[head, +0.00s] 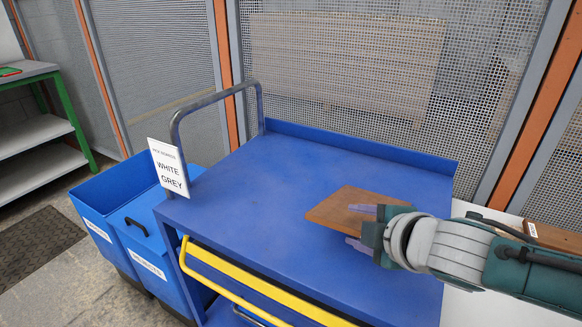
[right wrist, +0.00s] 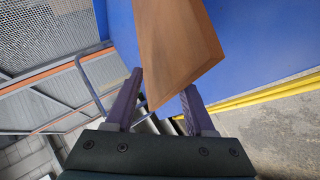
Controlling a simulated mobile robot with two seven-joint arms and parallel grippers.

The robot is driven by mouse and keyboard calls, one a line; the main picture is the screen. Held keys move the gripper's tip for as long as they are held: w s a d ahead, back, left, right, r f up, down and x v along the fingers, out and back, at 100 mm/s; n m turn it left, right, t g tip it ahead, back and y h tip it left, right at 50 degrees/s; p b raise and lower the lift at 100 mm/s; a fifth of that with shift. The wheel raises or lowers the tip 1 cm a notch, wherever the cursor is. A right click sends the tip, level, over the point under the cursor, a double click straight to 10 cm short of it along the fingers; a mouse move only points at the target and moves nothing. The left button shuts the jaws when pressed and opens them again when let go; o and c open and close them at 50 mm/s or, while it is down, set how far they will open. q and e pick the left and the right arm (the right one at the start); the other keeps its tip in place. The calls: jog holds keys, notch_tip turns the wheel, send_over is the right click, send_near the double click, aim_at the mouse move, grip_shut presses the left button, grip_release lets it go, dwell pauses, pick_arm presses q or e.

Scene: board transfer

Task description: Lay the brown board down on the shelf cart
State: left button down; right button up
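The brown board (head: 337,207) shows over the blue top of the shelf cart (head: 270,185), roughly level and right of the middle. My right gripper (head: 361,229) is at the board's right part. Its fingers are spread apart, one over the board's face and one by its front edge. In the right wrist view the board (right wrist: 178,45) passes the spread fingers (right wrist: 163,80) and partly covers the right-hand fingertip. I cannot tell whether the board touches the cart top. My left gripper is not in view.
A grey rail and a sign (head: 169,167) reading WHITE GREY stand at the cart's left end. A yellow bar (head: 255,285) runs along its front. Blue bins (head: 120,215) stand left. A mesh fence (head: 350,70) is behind. The cart's left top is clear.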

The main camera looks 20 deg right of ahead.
jog(key=shift+r+g+p, duration=0.25)
jog(key=shift+g+p, duration=0.4)
jog(key=shift+p, duration=0.45)
jog(key=shift+r+g+p, duration=0.25)
jog(key=shift+g+p, duration=0.4)
jog(key=shift+p, duration=0.45)
jog(key=shift+g, duration=0.5)
jog(key=shift+s+d+f+g, duration=0.1)
jog(key=shift+f+g, duration=0.15)
jog(key=shift+g, duration=0.05)
jog(key=shift+s+g, duration=0.1)
jog(key=shift+g, duration=0.3)
jog(key=shift+r, duration=0.1)
jog(key=s+r+p, duration=0.1)
jog(key=s+p, duration=0.1)
jog(key=p, duration=0.1)
jog(key=shift+s+r, duration=0.15)
jog(key=shift+r, duration=0.05)
jog(key=shift+s+a+f+p, duration=0.2)
jog(key=shift+s+p, duration=0.1)
jog(key=shift+s, duration=0.1)
